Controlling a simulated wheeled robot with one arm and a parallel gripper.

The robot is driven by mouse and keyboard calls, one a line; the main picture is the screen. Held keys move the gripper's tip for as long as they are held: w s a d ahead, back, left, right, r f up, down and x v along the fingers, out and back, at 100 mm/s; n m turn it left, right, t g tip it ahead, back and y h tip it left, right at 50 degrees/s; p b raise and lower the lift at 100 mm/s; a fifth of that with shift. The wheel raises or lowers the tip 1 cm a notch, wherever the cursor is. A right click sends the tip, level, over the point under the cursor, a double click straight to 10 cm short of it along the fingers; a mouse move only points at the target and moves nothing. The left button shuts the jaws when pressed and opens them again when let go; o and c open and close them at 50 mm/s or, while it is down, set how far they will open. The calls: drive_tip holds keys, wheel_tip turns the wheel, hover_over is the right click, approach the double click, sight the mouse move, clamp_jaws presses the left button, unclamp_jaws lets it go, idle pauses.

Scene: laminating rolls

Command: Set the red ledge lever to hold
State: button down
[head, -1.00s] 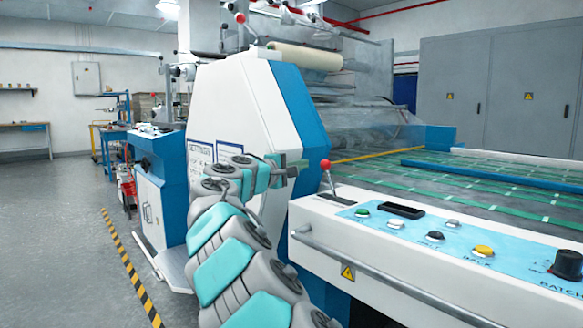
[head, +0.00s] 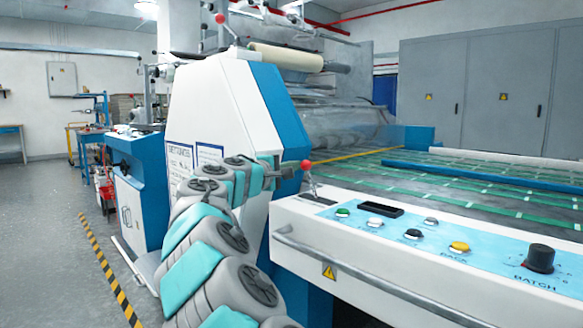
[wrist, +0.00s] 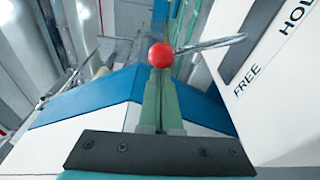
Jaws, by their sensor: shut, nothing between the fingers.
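The red ledge lever (head: 306,165) has a red ball on a thin metal shaft that rises from the white ledge and leans a little left. In the wrist view, its red ball (wrist: 161,55) is just beyond my fingertips, and its shaft runs right toward a dark slot (wrist: 252,48). The words FREE (wrist: 246,80) and HOLD (wrist: 298,16) are printed beside the slot; HOLD is partly cut off. I cannot tell exactly where in the slot the shaft stands. My gripper (head: 291,171) is shut and empty, just left of the ball. Its green fingers also show in the wrist view (wrist: 160,82); contact with the ball is unclear.
The white ledge (head: 400,255) carries several buttons, a black knob (head: 540,258) and a front rail (head: 350,272). A white and blue machine housing (head: 215,110) stands behind my arm. Another red-balled lever (head: 220,18) is on top of it. Green-strapped bed (head: 460,185) lies behind the ledge.

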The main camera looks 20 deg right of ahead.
drive_tip(key=shift+s+b, duration=0.1)
drive_tip(key=shift+b, duration=0.2)
drive_tip(key=shift+s+r+m+b, duration=0.15)
drive_tip(key=shift+m+b, duration=0.15)
drive_tip(key=shift+b, duration=0.05)
